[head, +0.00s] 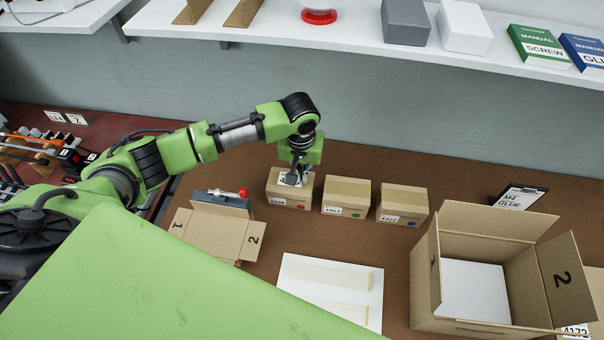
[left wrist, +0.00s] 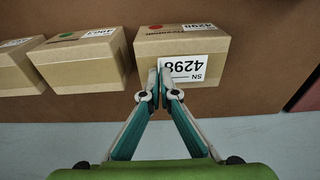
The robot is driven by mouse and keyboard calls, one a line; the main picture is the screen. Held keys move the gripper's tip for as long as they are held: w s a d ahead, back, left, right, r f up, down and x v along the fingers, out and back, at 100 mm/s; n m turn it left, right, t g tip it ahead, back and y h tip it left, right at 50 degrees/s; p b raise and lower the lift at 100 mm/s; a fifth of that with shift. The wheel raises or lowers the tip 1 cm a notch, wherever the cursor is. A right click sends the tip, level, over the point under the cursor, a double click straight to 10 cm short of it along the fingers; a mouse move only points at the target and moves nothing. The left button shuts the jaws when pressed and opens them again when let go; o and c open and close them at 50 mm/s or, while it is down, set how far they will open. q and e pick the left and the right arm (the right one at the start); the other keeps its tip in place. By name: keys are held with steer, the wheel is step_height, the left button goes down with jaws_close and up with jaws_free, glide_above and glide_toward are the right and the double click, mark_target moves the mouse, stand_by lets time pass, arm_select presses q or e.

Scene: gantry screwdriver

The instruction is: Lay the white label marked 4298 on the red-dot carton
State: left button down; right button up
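The red-dot carton (head: 275,189) stands at the left end of a row of three closed cartons. It also shows in the left wrist view (left wrist: 146,49), with the red dot and a small 4298 tag on its front face. The white label marked 4298 (left wrist: 203,67) is over the carton's top, roughly flat; whether it touches the top cannot be told. My left gripper (left wrist: 164,72) points down at the carton with its fingers together at the label's edge, apparently pinching it. The gripper (head: 292,180) partly hides the label in the head view. My right gripper is out of view.
A green-dot carton (head: 347,193) and a blue-dot carton (head: 403,203) stand to the right. A white sheet with pale strips (head: 295,266) lies in front. A shelf (head: 270,32) runs above.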

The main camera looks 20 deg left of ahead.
arm_select(q)
steer(key=shift+f+p, duration=0.25)
steer(key=shift+p, duration=0.2)
stand_by(0.9)
steer(key=c, duration=2.2)
jaws_free()
steer(key=shift+r, duration=0.15)
steer(key=r, duration=0.4)
steer(key=s+r, duration=0.1)
steer(key=r, duration=0.6)
steer(key=shift+s+d+r, duration=0.2)
steer(key=shift+r, duration=0.15)
